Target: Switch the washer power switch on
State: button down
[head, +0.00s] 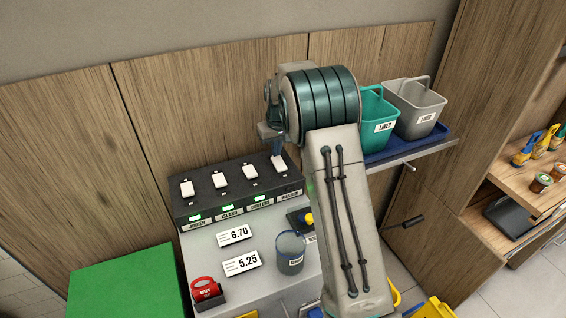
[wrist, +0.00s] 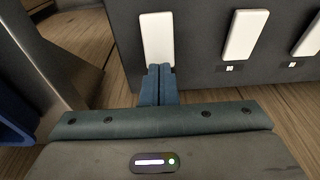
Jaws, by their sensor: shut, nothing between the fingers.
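The washer switch (head: 279,163) is the rightmost white rocker on the dark switch box (head: 212,196) in the head view, above the WASHER label. No green light shows clearly by that label. In the wrist view the washer switch (wrist: 157,36) is the leftmost white rocker. My gripper (head: 277,149) is at the upper end of this switch, partly hidden by my arm. In the wrist view its closed fingertips (wrist: 158,70) overlap the switch's near end, with nothing held. I cannot tell whether they touch it.
The juicer (head: 187,188), island (head: 220,180) and coolers (head: 250,171) switches stand to the left, with green lights below them. Price cards (head: 234,235), a red OUT tag (head: 206,289) and a grey cup (head: 290,253) are in front. Bins (head: 415,108) stand right on a blue tray.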

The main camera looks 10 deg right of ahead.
aim_at(277, 159)
jog(key=shift+f+b, duration=0.4)
jog(key=shift+f, duration=0.3)
jog(key=shift+r, duration=0.1)
jog(key=shift+r+p, duration=2.3)
jog(key=shift+r, duration=1.2)
